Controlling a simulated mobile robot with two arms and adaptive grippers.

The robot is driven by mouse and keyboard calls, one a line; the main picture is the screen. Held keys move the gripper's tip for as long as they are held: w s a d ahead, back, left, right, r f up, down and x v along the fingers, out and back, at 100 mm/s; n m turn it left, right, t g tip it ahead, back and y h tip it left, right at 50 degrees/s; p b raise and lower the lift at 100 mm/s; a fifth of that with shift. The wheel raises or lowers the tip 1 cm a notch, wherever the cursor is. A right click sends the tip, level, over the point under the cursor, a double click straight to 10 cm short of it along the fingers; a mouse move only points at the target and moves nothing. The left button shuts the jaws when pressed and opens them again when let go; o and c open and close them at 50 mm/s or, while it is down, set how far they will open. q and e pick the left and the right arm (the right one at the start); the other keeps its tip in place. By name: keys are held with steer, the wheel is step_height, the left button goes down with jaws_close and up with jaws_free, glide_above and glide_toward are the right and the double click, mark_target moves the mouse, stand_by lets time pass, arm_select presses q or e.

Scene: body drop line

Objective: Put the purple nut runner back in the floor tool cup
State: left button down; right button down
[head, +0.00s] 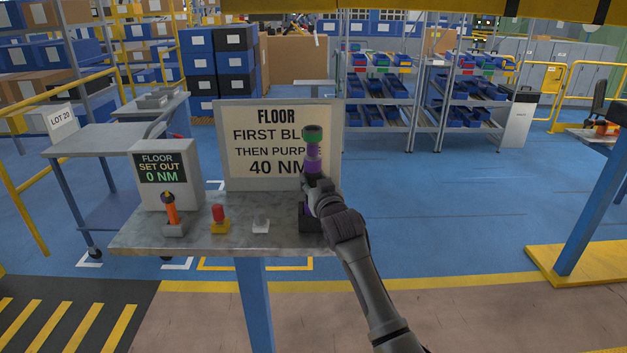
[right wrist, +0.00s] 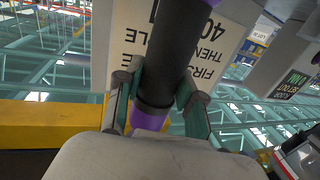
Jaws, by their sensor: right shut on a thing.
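The purple nut runner (head: 313,160) stands upright over the right end of the small steel table (head: 190,240), with a green and dark head on top. My right gripper (head: 317,188) is shut on its dark middle section. In the right wrist view, the fingers (right wrist: 160,97) close on both sides of the black body, with purple (right wrist: 150,119) showing below. A dark block (head: 311,223) is at the table's right end under the tool. I cannot tell whether it is the tool's foot or the floor tool cup. My left gripper is out of view.
On the table are a display box (head: 165,170) reading 0 NM, an orange-handled control (head: 172,212), a red button (head: 219,217) and a small grey switch (head: 261,222). A sign board (head: 232,165) stands close behind the tool. Blue floor is open to the right.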

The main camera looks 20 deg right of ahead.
steer(key=shift+f+b, duration=0.5)
steer(key=shift+f, duration=0.25)
steer(key=c, duration=0.6)
jaws_free()
steer(key=shift+c, duration=0.2)
steer(key=shift+s+f, duration=0.1)
steer(key=shift+f, duration=0.25)
steer(key=shift+s+r+p, duration=0.1)
steer(key=shift+s+p, duration=0.1)
steer(key=shift+p, duration=0.15)
steer(key=shift+s+r+p, duration=0.2)
steer(key=shift+s+p, duration=0.55)
steer(key=shift+s, duration=0.2)
steer(key=s+p, duration=0.3)
steer(key=s, duration=0.1)
steer(key=shift+s, duration=0.35)
steer(key=shift+f, duration=0.1)
